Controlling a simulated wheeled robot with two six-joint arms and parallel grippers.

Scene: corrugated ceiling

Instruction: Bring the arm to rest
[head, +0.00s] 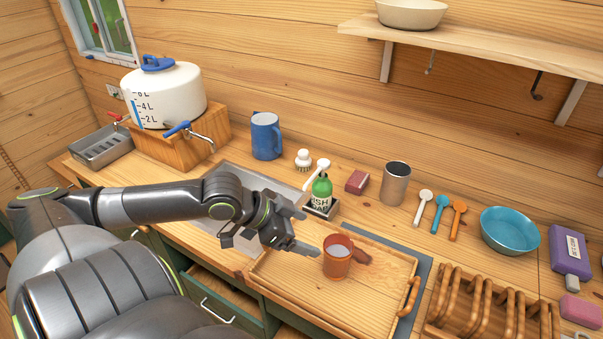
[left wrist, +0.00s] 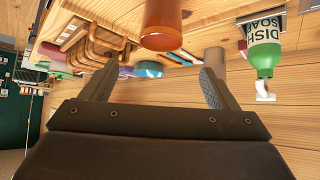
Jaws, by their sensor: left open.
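My left arm reaches in from the left over the counter. Its gripper (head: 306,234) is open and empty, just left of an orange-brown mug (head: 337,258). The mug stands upright on a wooden tray (head: 290,292), with its handle to the right. In the left wrist view the picture is upside down; both fingers of the gripper (left wrist: 157,78) are spread with nothing gripped between them. The mug (left wrist: 162,22) shows beyond the fingers and apart from them. My right gripper is not in view.
A green dish soap bottle (head: 322,188) stands close behind the gripper, beside the sink (head: 238,177). A metal cup (head: 396,184), several spoons, a blue bowl (head: 509,230) and a wooden rack (head: 470,309) are to the right. A blue mug (head: 266,136) and a white dispenser (head: 172,95) stand behind.

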